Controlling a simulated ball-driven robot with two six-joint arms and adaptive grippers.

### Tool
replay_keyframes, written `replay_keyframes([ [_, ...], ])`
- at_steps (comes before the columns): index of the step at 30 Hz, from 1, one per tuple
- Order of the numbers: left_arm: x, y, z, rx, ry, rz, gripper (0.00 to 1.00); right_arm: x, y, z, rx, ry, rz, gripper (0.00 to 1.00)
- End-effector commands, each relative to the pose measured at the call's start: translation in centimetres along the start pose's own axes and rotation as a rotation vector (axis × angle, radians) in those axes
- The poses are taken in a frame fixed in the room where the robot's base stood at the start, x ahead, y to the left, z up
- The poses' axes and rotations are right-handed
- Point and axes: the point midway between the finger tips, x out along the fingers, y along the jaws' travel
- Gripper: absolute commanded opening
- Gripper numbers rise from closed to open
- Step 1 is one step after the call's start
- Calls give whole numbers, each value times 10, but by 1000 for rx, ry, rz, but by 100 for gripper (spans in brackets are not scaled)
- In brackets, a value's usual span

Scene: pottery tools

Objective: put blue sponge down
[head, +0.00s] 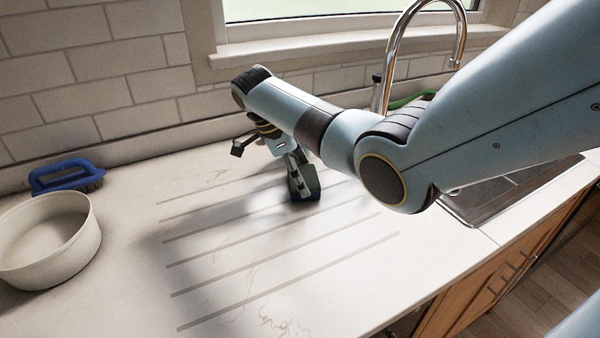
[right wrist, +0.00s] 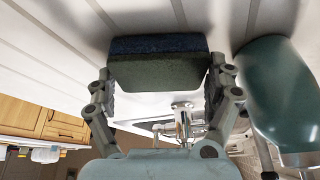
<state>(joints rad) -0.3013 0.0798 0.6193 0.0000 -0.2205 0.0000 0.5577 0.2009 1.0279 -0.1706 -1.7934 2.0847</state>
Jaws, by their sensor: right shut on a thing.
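The blue sponge (right wrist: 160,45) sits between the two fingers of my right gripper (right wrist: 161,82) in the right wrist view. It has a blue layer and a dark greenish layer. In the head view the sponge (head: 305,184) shows as a small dark block, partly covered by a finger of my right gripper (head: 275,160). The gripper is shut on it over the grooved part of the white counter (head: 330,285). The sponge is low, close to the counter; I cannot tell whether it touches. My left gripper is not in view.
A white round bowl (head: 48,245) stands at the left, with a blue-handled brush (head: 62,178) behind it. A chrome faucet (head: 391,55) and a metal sink (head: 490,200) are at the right. A tiled wall and window bound the back. The front grooved counter is clear.

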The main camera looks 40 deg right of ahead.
Motion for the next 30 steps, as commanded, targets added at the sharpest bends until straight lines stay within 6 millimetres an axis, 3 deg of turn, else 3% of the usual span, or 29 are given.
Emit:
replay_keyframes([
  [4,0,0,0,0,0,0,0,1,0,0,0,0,0,100],
  [15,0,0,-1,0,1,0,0,-7,-1,0,0,-1,-2,100],
  [25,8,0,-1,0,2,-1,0,-75,-1,1,1,-3,-3,100],
  [30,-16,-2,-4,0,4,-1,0,-111,0,-2,0,0,1,100],
])
